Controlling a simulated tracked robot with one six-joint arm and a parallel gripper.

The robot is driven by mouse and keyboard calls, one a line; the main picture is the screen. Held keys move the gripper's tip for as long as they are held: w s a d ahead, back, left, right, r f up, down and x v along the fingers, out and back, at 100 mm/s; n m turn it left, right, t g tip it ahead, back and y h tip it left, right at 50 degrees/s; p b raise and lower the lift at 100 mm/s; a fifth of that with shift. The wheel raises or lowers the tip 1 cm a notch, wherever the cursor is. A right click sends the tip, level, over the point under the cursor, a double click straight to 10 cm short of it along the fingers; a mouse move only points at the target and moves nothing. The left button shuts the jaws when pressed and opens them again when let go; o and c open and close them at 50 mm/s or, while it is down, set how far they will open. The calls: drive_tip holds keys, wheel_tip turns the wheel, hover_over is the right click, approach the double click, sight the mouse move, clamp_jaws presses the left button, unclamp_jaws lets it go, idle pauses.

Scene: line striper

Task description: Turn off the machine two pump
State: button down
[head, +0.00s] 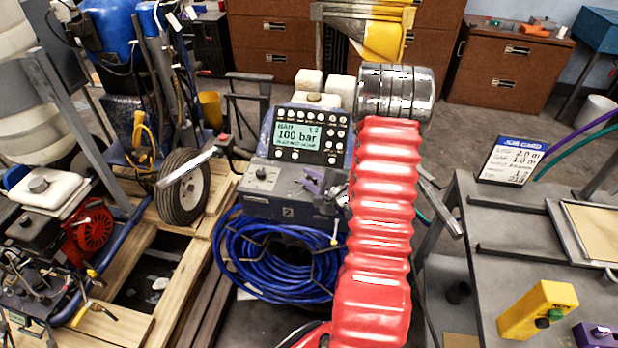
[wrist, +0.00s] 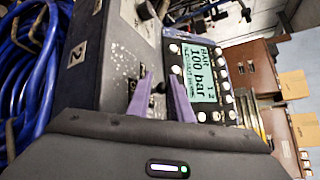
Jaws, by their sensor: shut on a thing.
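The machine marked 2 (head: 278,208) stands at the centre of the head view, with a grey sloping control panel. Its lit display (head: 301,139) reads 100 bar; the display also shows in the wrist view (wrist: 202,75). A round knob (head: 262,173) sits on the panel's left part. My gripper (head: 322,187) is at the panel's right part, partly covered by my red arm. In the wrist view its purple fingers (wrist: 160,92) stand either side of a small black switch lever (wrist: 160,87) and are shut on it. The lever's exact position is hard to tell.
A coil of blue hose (head: 275,258) hangs below the panel. Another machine with a wheel (head: 183,187) stands at the left. A grey bench (head: 500,220) at the right holds a job card (head: 512,160) and a yellow control box (head: 537,310). Brown cabinets (head: 510,75) stand behind.

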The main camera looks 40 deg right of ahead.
drive_tip(key=shift+s+d+f, duration=0.15)
drive_tip(key=shift+s+f, duration=0.05)
drive_tip(key=shift+s, duration=0.05)
idle(0.3)
drive_tip(key=c, duration=2)
unclamp_jaws()
drive_tip(key=shift+o, duration=1.3)
drive_tip(key=v, duration=1.3)
drive_tip(key=shift+s+a, duration=0.25)
drive_tip(key=shift+s, duration=0.15)
